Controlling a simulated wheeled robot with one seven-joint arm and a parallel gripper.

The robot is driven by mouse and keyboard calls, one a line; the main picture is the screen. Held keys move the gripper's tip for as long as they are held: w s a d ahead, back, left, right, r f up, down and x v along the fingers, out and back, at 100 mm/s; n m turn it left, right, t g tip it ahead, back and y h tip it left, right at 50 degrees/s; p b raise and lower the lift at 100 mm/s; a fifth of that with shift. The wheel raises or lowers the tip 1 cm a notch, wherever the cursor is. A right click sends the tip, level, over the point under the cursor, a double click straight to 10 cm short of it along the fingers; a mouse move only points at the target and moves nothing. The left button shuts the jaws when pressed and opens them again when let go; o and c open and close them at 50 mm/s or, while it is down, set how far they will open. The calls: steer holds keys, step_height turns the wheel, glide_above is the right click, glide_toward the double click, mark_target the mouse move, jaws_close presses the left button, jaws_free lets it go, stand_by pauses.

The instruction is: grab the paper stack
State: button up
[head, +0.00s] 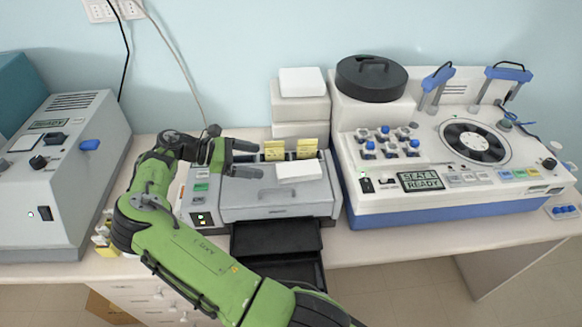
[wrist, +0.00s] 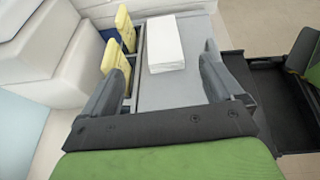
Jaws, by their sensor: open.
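A small white paper stack (head: 298,171) lies on the grey lid of the middle machine, just in front of two yellow-topped holders. In the wrist view the paper stack (wrist: 166,45) is ahead of my gripper, in line with the gap between its fingers. My gripper (head: 255,159) is open and empty, to the left of the stack in the head view, with its fingers pointing toward it. My gripper (wrist: 162,62) shows both dark fingers spread wide in the wrist view. I cannot tell the exact gap left to the stack.
Yellow-topped holders (head: 290,149) stand in a slot behind the stack. White boxes (head: 300,108) stand behind the machine, with a similar white block (head: 302,82) on top. A larger machine (head: 450,160) is on the right. A black tray (head: 276,237) juts out in front.

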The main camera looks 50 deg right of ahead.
glide_toward(297, 168)
steer(key=x, duration=0.3)
steer(key=shift+s+d+r, duration=0.1)
steer(key=shift+s, duration=0.15)
steer(key=shift+d+f, duration=0.25)
steer(key=shift+d, duration=0.1)
steer(key=x, duration=0.5)
steer(key=shift+s+a, duration=0.1)
steer(key=shift+s, duration=0.25)
steer(key=shift+f, duration=0.2)
steer(key=shift+c, duration=0.2)
